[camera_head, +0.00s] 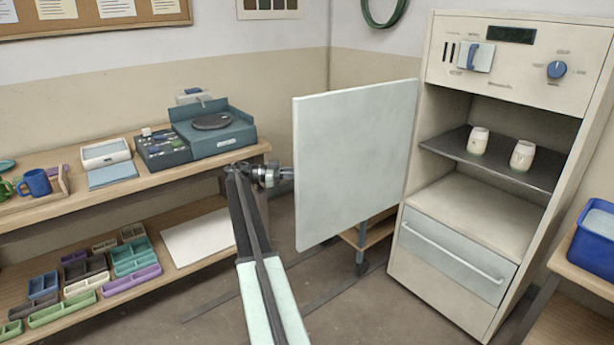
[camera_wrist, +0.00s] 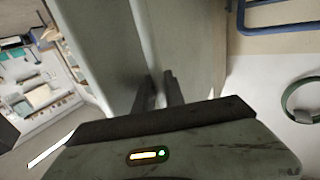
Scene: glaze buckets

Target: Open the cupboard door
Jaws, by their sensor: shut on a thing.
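The cupboard (camera_head: 435,215) stands at the right in the head view, with its shelf compartment exposed. Its pale door (camera_head: 355,160) is swung wide open to the left, its right edge by the cupboard. My gripper (camera_head: 286,174) is at the door's free left edge, its tips hidden behind the panel. In the wrist view the dark fingers (camera_wrist: 159,90) are close together against the grey-green door (camera_wrist: 185,45). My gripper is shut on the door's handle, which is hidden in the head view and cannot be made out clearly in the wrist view.
Two pale cups (camera_head: 479,140) stand on the dark cupboard shelf (camera_head: 455,151). Below is a drawer (camera_head: 450,262) with a long handle. A workbench (camera_head: 90,197) with trays, a mug and a scale fills the left. A blue bin (camera_head: 597,240) sits at right. Some floor shows beneath the door.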

